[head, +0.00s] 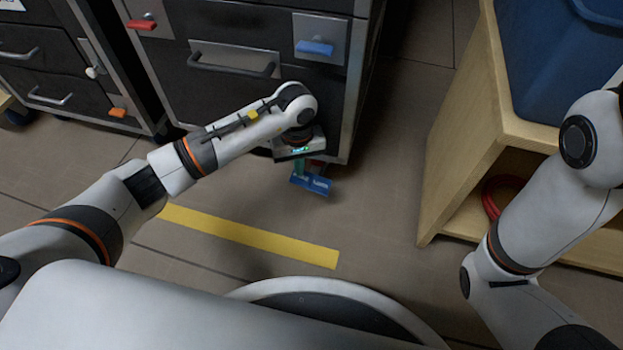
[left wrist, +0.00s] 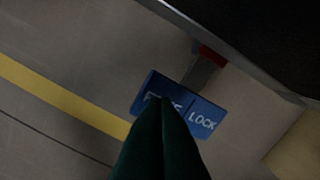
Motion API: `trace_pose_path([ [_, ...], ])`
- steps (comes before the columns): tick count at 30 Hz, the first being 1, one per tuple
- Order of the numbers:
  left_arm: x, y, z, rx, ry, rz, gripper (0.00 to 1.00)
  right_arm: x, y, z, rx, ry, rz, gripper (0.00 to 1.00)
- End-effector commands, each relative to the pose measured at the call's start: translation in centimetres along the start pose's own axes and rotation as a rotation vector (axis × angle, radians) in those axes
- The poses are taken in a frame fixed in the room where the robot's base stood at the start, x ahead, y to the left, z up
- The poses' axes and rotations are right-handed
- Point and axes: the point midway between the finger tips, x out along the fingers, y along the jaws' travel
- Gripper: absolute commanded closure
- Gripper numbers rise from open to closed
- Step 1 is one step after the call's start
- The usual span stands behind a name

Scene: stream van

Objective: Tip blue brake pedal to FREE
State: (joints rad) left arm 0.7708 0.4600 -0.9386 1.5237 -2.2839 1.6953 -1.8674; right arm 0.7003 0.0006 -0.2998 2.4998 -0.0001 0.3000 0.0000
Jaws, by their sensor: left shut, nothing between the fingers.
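The blue brake pedal (head: 312,184) sticks out low at the foot of the dark cabinet, near its front right corner. In the left wrist view the pedal (left wrist: 201,118) shows two halves; one reads LOCK, and the other, partly hidden by my fingers, seems to read FREE. A grey stem joins it to a red part under the cabinet. My left gripper (head: 302,166) points down over the pedal. Its dark green fingers (left wrist: 161,105) are shut and empty, with the tips over the FREE half. I cannot tell whether they touch it. My right gripper is out of view.
The dark cabinet (head: 228,101) has a bar handle (head: 232,65), a red latch (head: 141,23) and a blue latch (head: 314,47). A wooden shelf unit (head: 465,130) with a blue bin (head: 570,60) stands at right. A yellow floor stripe (head: 250,236) runs in front; the floor between is clear.

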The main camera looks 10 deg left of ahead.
Motion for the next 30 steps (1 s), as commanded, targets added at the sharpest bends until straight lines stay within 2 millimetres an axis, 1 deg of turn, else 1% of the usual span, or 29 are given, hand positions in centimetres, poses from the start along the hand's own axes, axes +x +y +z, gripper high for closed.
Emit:
trace_pose_path([
  [30, 1.6, 0.0, 0.0, 0.0, 0.001, 0.001, 1.0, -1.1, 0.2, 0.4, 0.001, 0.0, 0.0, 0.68],
])
